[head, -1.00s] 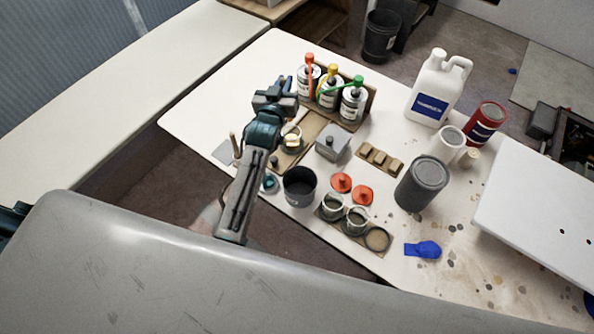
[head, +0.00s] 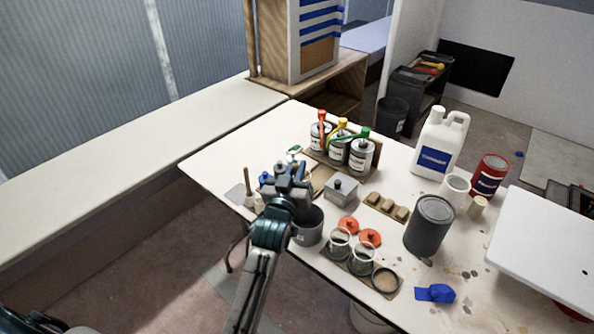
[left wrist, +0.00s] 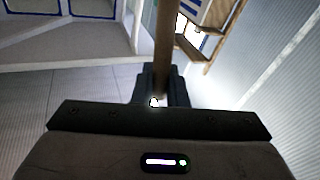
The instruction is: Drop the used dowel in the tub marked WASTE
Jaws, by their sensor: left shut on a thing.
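My left gripper (head: 290,172) is above the table's left part, just behind a dark grey tub (head: 308,230) as seen in the head view. In the left wrist view it is shut on a brown wooden dowel (left wrist: 165,45), which extends up out of the picture. The dowel cannot be made out clearly in the head view. The dark tub stands near the table's front edge, partly covered by my gripper and arm. I cannot read a WASTE marking on any container. My right gripper is not in view.
Three cans (head: 361,155) with coloured handles stand behind. Nearby are a grey box (head: 341,192), open jars (head: 361,259), orange lids (head: 348,225), and a large grey can (head: 429,225). A pale stick (head: 247,184) stands at left. A black bin (head: 391,116) is on the floor behind.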

